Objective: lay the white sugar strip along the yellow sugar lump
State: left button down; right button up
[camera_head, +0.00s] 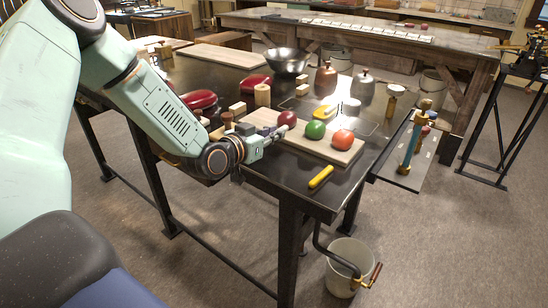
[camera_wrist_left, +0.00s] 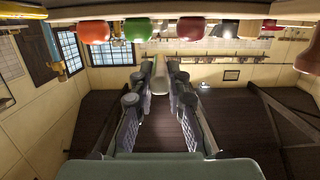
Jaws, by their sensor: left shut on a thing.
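A yellow oblong piece (camera_head: 321,176), which looks like the yellow sugar lump, lies on the dark table near its front right corner. My left gripper (camera_head: 278,131) is in front of the wooden board, left of and farther back than the yellow piece, and apart from it. In the left wrist view its fingers (camera_wrist_left: 161,78) are closed on a small whitish piece (camera_wrist_left: 160,84), probably the white sugar strip; its ends are partly hidden by the fingers. My right gripper does not show in either view.
Wooden blocks and dark red lidded pots stand behind the arm. The tabletop around the yellow piece is clear; the table edge is close.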

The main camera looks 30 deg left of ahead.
aim_at(273, 160)
pick_arm(q)
notch_tip(273, 160, down, 2)
jog(key=shift+w, duration=0.1)
notch_tip(273, 160, down, 3)
jog(key=shift+f+b, duration=0.2)
jog(key=shift+b, duration=0.4)
jog(key=shift+f, duration=0.45)
jog(key=shift+f, duration=0.15)
jog(key=c, duration=1.4)
grip_release()
jog(key=shift+o, duration=0.4)
jog(key=shift+b, duration=0.3)
